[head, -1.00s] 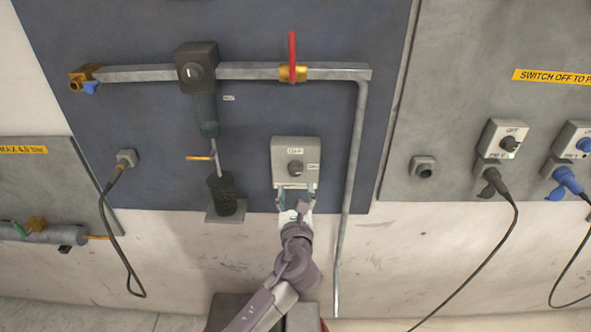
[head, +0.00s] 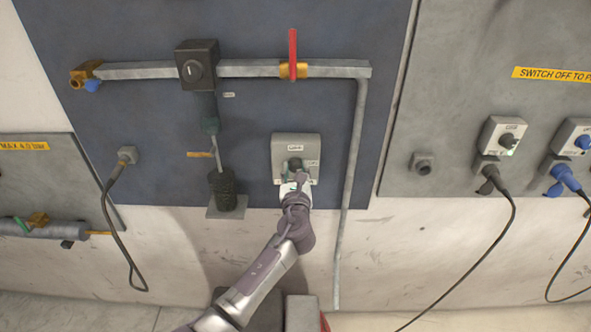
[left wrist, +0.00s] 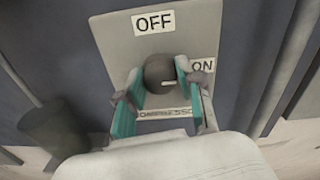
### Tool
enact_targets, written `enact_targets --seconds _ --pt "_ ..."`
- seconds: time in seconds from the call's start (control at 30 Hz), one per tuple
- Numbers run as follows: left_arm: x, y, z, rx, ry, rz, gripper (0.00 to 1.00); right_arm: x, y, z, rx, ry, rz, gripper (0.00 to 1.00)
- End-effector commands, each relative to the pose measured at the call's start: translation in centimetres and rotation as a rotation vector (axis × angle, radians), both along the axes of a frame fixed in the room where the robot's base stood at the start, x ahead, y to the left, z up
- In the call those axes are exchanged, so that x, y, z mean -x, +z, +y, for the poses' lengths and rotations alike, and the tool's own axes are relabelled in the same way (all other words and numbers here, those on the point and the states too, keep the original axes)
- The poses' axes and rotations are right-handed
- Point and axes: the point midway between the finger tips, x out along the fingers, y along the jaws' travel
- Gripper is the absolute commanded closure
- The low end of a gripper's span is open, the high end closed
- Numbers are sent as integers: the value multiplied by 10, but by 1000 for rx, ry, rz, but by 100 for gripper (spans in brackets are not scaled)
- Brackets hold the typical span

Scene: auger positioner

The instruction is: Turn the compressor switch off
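The compressor switch is a light grey box (head: 310,146) on the dark blue panel, with a round dark knob (left wrist: 160,72) on its front. In the left wrist view, an OFF label (left wrist: 153,21) sits above the knob and an ON label (left wrist: 202,66) to its right. The white mark on the knob points right, toward ON. A COMPRESSOR label below is partly hidden by the fingers. My left gripper (left wrist: 160,78) has a teal fingertip on each side of the knob, apparently touching it. In the head view my left gripper (head: 296,178) covers the box's lower part. My right gripper is out of view.
A grey pipe (head: 352,150) runs down right of the switch, with a red-handled valve (head: 293,55) above. A black cylinder (head: 223,190) stands on a bracket to the left. Other switches (head: 503,136) with cables are on the right panel.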

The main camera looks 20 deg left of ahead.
Motion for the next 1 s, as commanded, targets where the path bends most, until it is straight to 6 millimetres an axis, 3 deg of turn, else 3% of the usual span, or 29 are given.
enact_targets --seconds 0.03,0.17,0.2,0.67,1.0 --pt "0 0 0 0 0 0 77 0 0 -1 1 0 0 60" --pt "0 0 0 0 0 0 98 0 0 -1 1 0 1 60" --pt "0 0 0 0 0 0 99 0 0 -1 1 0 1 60" --pt "0 -1 1 58 2 -16 99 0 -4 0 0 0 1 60" --pt "0 -2 1 297 1 -88 99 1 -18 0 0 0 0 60"
